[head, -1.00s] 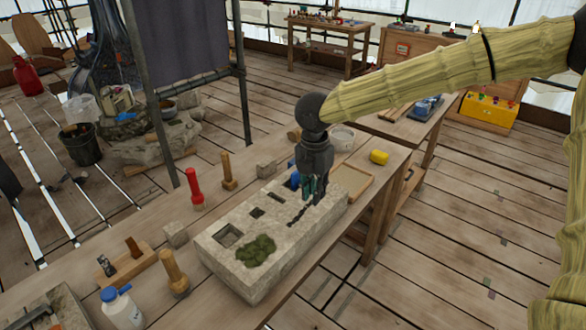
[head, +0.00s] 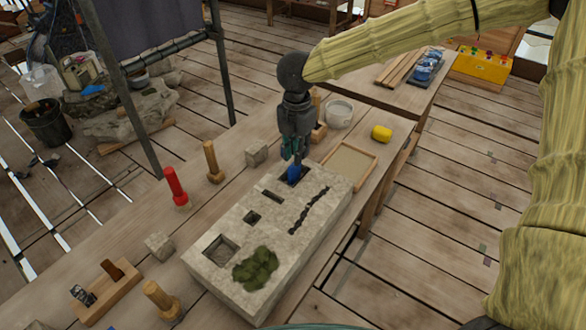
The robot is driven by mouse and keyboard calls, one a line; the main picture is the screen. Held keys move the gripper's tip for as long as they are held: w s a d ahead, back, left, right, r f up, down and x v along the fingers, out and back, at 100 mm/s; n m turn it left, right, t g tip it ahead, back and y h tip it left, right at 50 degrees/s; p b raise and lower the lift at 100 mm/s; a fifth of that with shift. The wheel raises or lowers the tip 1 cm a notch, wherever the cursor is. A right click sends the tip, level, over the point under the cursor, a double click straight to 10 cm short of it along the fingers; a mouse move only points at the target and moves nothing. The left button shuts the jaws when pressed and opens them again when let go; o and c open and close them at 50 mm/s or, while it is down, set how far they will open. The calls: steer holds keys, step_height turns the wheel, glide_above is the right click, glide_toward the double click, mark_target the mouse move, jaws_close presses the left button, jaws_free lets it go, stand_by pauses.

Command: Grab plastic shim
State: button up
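A blue piece (head: 294,174), which looks like the plastic shim, sits upright in a dark slot at the far end of the pale stone block (head: 300,243). My gripper (head: 293,155) points down right above it, with its fingertips at or close to the top of the blue piece. I cannot tell whether they touch it or how far apart they are. The fingers are small and dark teal here, and partly hide the blue piece's top.
The block has several other recesses, a dark crack and green moss (head: 256,268). A red-handled tool (head: 176,187), wooden mallets and small stone cubes stand left of it.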

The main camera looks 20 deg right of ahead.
mark_target(295, 167)
steer(key=f, duration=0.1)
steer(key=w+f, duration=0.1)
steer(key=f+p, duration=0.1)
steer(key=shift+w+a+f, duration=0.15)
steer(key=shift+w+f, duration=0.2)
steer(key=shift+s+d+f+p, duration=0.15)
steer(key=shift+f+p, duration=0.15)
steer(key=shift+f, duration=0.5)
steer(key=shift+s+d+f+p, duration=0.15)
steer(key=shift+f+p, duration=0.1)
steer(key=shift+f, duration=0.5)
steer(key=shift+w+a+f, duration=0.1)
steer(key=shift+a+f, duration=0.05)
steer(key=shift+f, duration=0.2)
steer(key=shift+r, duration=0.15)
jaws_close()
